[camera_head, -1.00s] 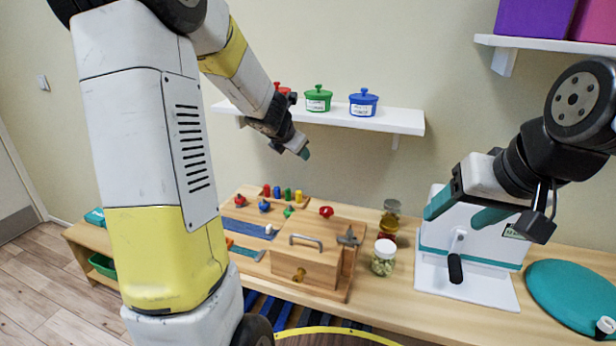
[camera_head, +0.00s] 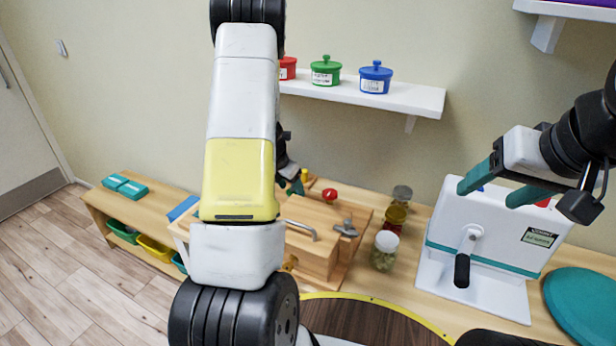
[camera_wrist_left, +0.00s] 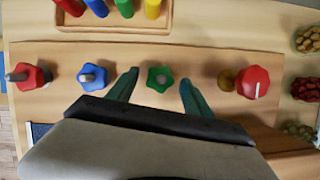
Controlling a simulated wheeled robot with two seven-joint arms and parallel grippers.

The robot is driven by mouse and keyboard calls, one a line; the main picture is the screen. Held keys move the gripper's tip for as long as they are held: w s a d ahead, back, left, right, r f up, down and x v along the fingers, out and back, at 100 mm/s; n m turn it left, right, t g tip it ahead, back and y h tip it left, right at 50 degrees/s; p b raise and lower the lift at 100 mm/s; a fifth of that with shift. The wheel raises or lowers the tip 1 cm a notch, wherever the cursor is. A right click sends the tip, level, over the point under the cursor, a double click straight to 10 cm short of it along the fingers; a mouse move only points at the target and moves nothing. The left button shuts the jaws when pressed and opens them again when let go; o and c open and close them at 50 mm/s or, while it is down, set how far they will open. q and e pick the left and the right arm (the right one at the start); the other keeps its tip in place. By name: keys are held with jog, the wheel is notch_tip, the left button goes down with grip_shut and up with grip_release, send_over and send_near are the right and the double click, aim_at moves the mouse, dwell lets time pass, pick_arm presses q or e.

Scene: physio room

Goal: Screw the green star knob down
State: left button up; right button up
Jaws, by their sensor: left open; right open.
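The green star knob (camera_wrist_left: 160,79) shows in the left wrist view, on the wooden board, with the dark tip of a bolt in its middle. My left gripper (camera_wrist_left: 159,76) is open, with one teal finger on each side of the knob and a gap on both sides. I cannot tell how far above the board the fingertips are. In the head view, my left arm hides the green knob and most of the left gripper. My right gripper (camera_head: 500,188) is open and empty, in front of the white box with a crank.
A blue knob (camera_wrist_left: 92,78) and a red knob (camera_wrist_left: 28,76) sit left of the green one. Another red knob (camera_wrist_left: 253,82) is to the right. A tray of coloured pegs (camera_wrist_left: 115,22) lies behind. Jars (camera_head: 385,250) stand right of the wooden box.

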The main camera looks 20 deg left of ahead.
pick_arm(q)
jog(key=shift+w+f, duration=0.15)
jog(key=shift+f, duration=0.3)
grip_shut()
jog(key=m+h, duration=0.1)
jog(key=m, duration=0.2)
jog(key=shift+a+m+g, duration=0.1)
jog(key=shift+m+g, duration=0.2)
jog(key=shift+w+m+g+h, duration=0.15)
jog(key=shift+m+g+h, duration=0.45)
jog(key=shift+m, duration=1.3)
